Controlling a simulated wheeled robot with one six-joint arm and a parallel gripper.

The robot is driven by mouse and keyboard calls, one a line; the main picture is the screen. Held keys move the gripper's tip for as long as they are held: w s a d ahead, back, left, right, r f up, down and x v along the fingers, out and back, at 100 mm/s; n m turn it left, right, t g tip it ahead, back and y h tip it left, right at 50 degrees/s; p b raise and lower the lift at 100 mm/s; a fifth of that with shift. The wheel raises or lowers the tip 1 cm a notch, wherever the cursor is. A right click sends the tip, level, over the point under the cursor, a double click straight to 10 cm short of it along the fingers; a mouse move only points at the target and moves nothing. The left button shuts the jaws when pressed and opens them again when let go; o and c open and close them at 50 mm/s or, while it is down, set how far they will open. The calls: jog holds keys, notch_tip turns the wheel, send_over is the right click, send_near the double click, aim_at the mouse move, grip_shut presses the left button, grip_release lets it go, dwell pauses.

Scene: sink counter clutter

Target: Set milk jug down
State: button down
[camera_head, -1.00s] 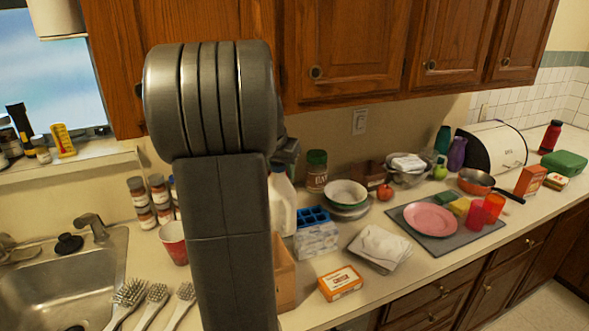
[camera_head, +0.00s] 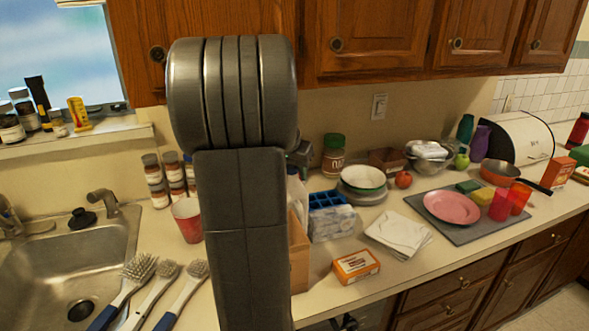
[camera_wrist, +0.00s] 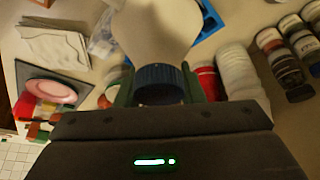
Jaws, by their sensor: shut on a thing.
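The milk jug is white with a blue cap. In the head view only a sliver of the jug (camera_head: 294,188) shows past my arm, behind a tan box. In the wrist view its white body (camera_wrist: 157,30) and ridged blue cap (camera_wrist: 158,72) are close to the camera. My gripper (camera_wrist: 158,88) has its green fingers on both sides of the cap and is shut on it. In the head view my gripper (camera_head: 300,156) is mostly hidden by my arm. The jug's base is hidden, so I cannot tell whether it touches the counter.
A tan box (camera_head: 299,255), a blue tray (camera_head: 328,200) and a red cup (camera_head: 187,219) are near the jug. Stacked bowls (camera_head: 362,181) stand farther right. Brushes (camera_head: 150,290) lie by the sink (camera_head: 75,265). Bare counter shows around the orange box (camera_head: 356,266).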

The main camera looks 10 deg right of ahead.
jog(key=shift+f+b, duration=1.7)
jog(key=shift+f, duration=0.55)
jog(key=shift+r, duration=0.1)
jog(key=c, duration=1.4)
grip_release()
jog(key=shift+f, duration=0.3)
jog(key=o, duration=0.4)
jog(key=shift+o, duration=0.2)
jog(key=shift+r, duration=0.15)
